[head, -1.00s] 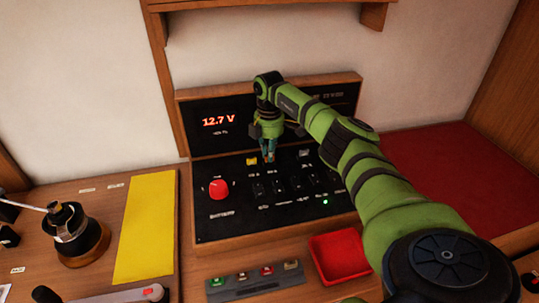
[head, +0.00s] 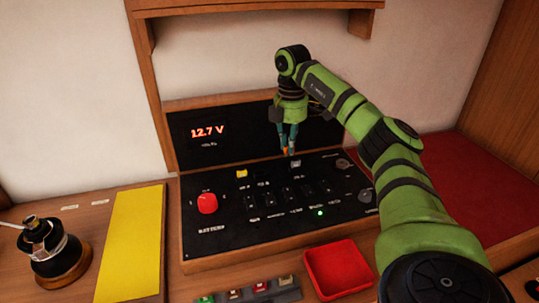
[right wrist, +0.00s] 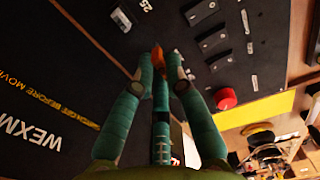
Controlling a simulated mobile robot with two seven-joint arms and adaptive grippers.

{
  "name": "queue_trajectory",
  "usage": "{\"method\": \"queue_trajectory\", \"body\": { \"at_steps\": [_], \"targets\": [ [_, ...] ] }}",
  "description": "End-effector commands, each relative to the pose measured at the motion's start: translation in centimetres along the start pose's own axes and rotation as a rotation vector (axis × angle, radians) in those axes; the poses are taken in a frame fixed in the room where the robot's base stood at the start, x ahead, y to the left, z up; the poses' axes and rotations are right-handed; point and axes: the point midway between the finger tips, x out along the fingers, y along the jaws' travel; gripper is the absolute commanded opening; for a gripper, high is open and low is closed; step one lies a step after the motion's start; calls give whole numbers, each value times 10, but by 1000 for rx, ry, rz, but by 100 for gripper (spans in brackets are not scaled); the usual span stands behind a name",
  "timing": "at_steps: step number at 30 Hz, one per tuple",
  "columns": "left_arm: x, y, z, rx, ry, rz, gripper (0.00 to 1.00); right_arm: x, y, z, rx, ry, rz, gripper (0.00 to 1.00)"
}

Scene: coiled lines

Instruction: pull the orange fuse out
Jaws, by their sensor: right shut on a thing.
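The orange fuse (right wrist: 157,58) shows between the fingertips of my right gripper (right wrist: 160,72) in the right wrist view. In the head view my right gripper (head: 289,150) points down over the back part of the black panel (head: 225,239), with a small bit of orange at its tips. The gripper is shut on the fuse and appears to hold it clear of the panel. Most of the fuse is hidden by the fingers. My left gripper is not in view.
A yellow fuse (head: 241,174) and a pale fuse (head: 295,163) sit in the panel. A red knob (head: 207,204) is at its left. A red tray (head: 312,270) and a rack of coloured fuses (head: 246,294) stand in front. A yellow mat (head: 133,240) lies left.

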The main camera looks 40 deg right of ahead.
Motion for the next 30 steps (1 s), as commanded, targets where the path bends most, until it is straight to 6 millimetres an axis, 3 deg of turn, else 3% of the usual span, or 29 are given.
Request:
{"method": "queue_trajectory", "body": {
  "at_steps": [3, 10, 25, 30],
  "targets": [
    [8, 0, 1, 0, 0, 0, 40, -10, -9, 16, 1, 1, 4, 4],
    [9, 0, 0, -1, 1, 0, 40, -22, -18, 30, -2, 1, 1, 4],
    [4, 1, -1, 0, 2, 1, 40, -23, -19, 31, -6, 1, 1, 4],
    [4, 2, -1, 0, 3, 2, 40, -20, -20, 20, -156, 1, 0, 4]
  ]
}}
